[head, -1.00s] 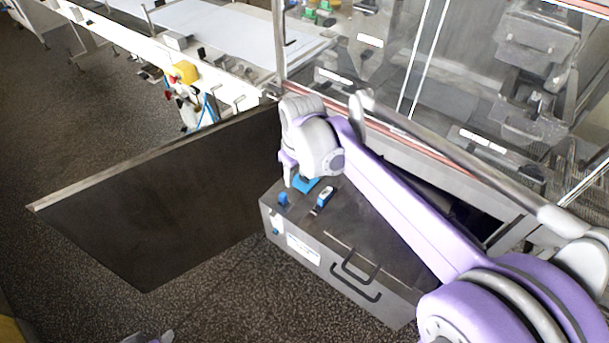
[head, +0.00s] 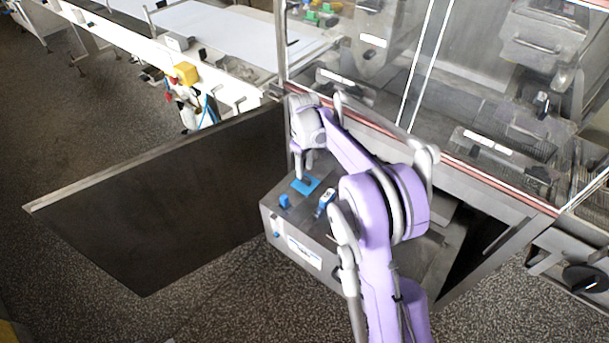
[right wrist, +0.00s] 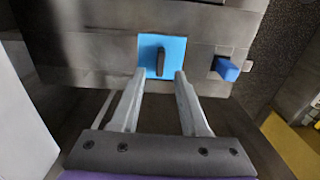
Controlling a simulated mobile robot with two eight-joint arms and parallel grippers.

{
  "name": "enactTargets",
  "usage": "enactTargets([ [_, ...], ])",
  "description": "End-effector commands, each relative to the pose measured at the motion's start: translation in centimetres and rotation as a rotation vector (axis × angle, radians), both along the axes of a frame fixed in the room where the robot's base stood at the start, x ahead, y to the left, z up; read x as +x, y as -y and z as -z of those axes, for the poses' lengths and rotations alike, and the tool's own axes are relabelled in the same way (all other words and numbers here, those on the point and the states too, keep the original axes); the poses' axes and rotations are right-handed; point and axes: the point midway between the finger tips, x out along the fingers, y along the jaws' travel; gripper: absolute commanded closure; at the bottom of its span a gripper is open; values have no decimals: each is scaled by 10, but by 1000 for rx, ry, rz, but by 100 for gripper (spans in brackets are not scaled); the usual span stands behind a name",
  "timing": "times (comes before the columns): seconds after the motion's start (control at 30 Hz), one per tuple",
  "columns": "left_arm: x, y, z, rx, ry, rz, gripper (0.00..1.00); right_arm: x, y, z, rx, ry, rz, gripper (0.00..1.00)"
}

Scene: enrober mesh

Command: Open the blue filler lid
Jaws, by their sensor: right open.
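The blue filler lid (head: 306,186) is a small flat blue square on top of a grey metal box (head: 290,248). It lies flat and looks closed. In the right wrist view the lid (right wrist: 174,49) shows a dark upright handle (right wrist: 160,61) at its middle. My right gripper (head: 304,166) is over the lid, pointing down. In the right wrist view its two fingers (right wrist: 160,74) are open, with the tips at the lid's near edge on either side of the handle's line. My left gripper does not show clearly.
A blue knob (head: 284,201) and a blue-and-white fitting (head: 325,202) stand on the box close to the lid. A large dark panel (head: 160,205) stands to the left. A clear-walled machine (head: 470,110) rises behind. Open floor lies at the front left.

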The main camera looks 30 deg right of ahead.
Motion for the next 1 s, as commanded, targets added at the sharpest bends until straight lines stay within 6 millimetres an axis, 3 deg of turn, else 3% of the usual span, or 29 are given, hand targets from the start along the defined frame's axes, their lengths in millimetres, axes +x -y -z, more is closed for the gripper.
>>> enactTargets([
  [0.2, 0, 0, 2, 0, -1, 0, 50, 0, 0, 31, 0, 0, 0, 55],
  [0.6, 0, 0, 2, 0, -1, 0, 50, 0, 0, 39, 0, 0, 0, 55],
  [0.87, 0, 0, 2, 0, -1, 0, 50, 0, 0, 38, 0, 0, 0, 100],
  [1.0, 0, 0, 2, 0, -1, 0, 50, 0, 0, 38, 0, 0, 0, 100],
])
